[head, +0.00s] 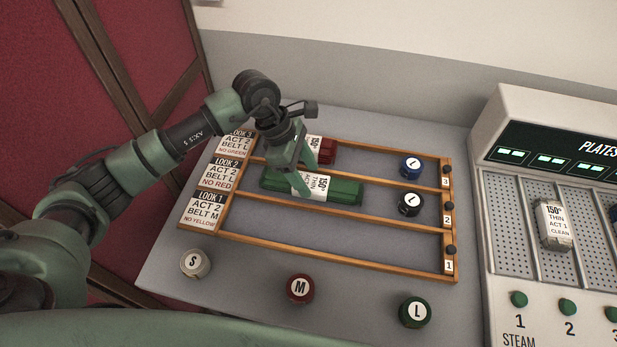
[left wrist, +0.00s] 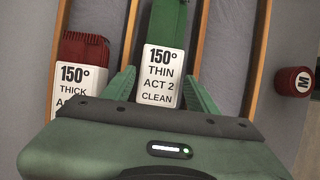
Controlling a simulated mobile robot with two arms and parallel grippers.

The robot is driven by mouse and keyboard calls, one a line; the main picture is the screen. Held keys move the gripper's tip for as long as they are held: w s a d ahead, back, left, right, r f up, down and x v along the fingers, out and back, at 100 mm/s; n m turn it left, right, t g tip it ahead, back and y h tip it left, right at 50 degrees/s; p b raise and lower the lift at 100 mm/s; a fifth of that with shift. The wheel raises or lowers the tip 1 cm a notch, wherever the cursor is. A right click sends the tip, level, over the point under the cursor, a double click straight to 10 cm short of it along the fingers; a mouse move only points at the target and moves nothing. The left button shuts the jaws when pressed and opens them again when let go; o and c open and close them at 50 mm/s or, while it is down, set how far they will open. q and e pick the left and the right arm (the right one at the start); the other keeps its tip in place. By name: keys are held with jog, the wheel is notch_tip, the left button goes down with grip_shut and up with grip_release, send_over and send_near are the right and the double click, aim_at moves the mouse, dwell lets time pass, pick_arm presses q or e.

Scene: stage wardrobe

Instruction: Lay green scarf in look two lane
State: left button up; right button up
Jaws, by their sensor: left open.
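The green scarf (head: 343,190), a folded bundle with a white tag reading 150°, thin, act 2, clean, lies in the middle lane of the wooden rack, level with the look 2 card (head: 219,175). In the left wrist view the green scarf (left wrist: 168,22) runs away from me, its tag nearest. My left gripper (head: 303,182) is open over the scarf's tag area. In the left wrist view its fingers (left wrist: 160,88) stand on either side of the scarf, with a gap visible on each side. My right gripper is not in view.
A red bundle (head: 328,150) lies in the look 3 lane, partly hidden by my gripper. A blue roll (head: 411,166) and a black roll (head: 410,204) sit at the right lane ends. The look 1 lane (head: 330,231) is empty. Rolls S, M and L stand in front; a steam station (head: 515,130) is right.

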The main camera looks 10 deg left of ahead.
pick_arm(q)
jog(key=b+v, duration=0.2)
jog(key=v, duration=0.8)
jog(key=shift+r, duration=0.25)
